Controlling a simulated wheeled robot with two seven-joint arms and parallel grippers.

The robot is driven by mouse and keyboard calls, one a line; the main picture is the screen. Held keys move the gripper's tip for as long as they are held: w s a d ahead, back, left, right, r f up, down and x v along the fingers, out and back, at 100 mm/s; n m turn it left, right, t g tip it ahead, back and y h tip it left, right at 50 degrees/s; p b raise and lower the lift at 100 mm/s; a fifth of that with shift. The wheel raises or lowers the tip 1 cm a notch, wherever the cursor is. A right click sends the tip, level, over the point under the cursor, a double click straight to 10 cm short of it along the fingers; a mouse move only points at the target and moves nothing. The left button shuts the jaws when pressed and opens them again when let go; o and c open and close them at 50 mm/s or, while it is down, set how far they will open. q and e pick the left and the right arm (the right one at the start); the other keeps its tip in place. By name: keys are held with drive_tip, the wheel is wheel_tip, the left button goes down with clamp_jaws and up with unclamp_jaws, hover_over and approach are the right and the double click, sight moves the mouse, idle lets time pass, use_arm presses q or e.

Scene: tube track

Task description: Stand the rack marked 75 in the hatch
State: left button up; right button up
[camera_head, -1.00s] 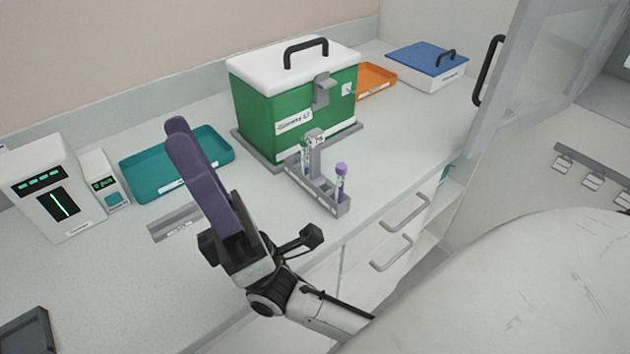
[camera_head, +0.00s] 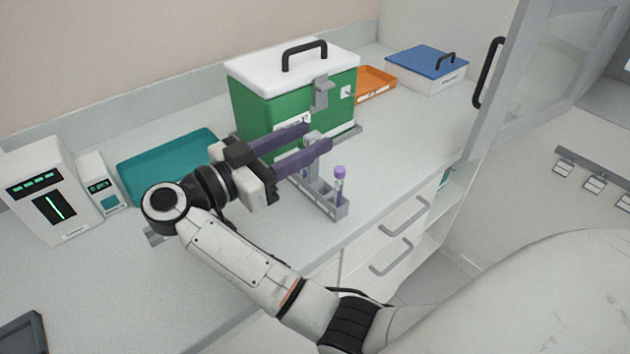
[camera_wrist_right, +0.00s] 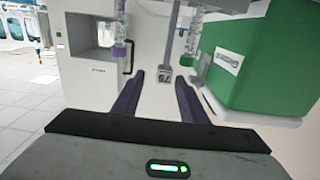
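The rack marked 75 (camera_head: 325,196) is a grey tray with an upright post, standing on the counter in front of the green box. My left gripper is not in view. I cannot tell for sure which opening is the hatch; a white panel with a square opening (camera_wrist_right: 84,28) shows in the wrist view.
The green box (camera_head: 268,110) with a white lid stands close behind the rack. A teal tray (camera_head: 150,175), white devices (camera_head: 50,190), an orange tray (camera_head: 375,86) and a blue-lidded box (camera_head: 428,68) stand around. An open glazed door (camera_head: 540,80) is at right.

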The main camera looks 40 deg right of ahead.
sight(320, 133)
drive_tip(key=shift+w+d+f+p, duration=0.1)
drive_tip(key=shift+w+d+p, duration=0.1)
drive_tip(key=shift+d, duration=0.85)
drive_tip(key=shift+w+d+p, duration=0.15)
drive_tip(key=shift+d+p, duration=0.05)
drive_tip(key=shift+d, duration=0.8)
drive_tip(key=shift+w+d+f+p, duration=0.1)
drive_tip(key=shift+w+d+p, duration=0.1)
drive_tip(key=shift+d, duration=0.85)
clamp_jaws()
